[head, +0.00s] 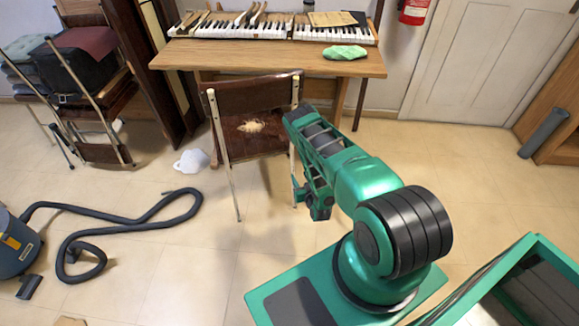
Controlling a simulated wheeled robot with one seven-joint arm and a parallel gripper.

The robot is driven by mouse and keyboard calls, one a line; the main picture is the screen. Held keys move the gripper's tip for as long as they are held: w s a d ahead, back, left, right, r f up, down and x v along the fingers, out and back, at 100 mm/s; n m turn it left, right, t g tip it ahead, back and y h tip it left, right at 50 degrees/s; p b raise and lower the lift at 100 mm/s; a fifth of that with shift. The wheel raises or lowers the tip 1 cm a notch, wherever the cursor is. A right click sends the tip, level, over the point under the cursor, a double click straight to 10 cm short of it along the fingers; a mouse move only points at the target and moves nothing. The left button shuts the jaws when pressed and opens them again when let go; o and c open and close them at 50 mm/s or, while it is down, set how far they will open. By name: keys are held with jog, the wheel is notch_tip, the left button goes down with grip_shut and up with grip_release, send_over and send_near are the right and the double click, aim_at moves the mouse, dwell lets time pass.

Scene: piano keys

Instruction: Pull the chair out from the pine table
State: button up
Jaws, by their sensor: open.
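The chair (236,103) has a dark brown backrest, a worn brown seat with a pale torn patch, and light metal legs. It stands upright, with its back towards me, at the front of the pine table (280,60). My gripper (303,194) is low beside the chair's right side, near its right leg. My green arm hides part of that side. The gripper is open, with nothing seen between its fingers. I cannot tell whether it touches the leg.
Piano keys (245,28) and a green cloth (345,52) lie on the table. A vacuum cleaner (15,245) with its hose (130,222) lies at left, near a white crumpled thing (191,161). Stacked chairs (85,85) stand at far left. Floor in front of the chair is clear.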

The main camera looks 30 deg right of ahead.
jog(key=x, duration=0.8)
jog(key=f+x, duration=0.1)
jog(key=x, duration=0.3)
jog(key=shift+d+f, duration=0.1)
jog(key=shift+f, duration=0.1)
jog(key=shift+c, duration=0.3)
grip_shut()
send_near(293, 167)
jog(key=shift+s+a+f, duration=1.65)
jog(key=shift+s+a, duration=0.25)
jog(key=shift+s, duration=2)
jog(key=shift+v, duration=1.1)
jog(key=shift+a+f, duration=0.15)
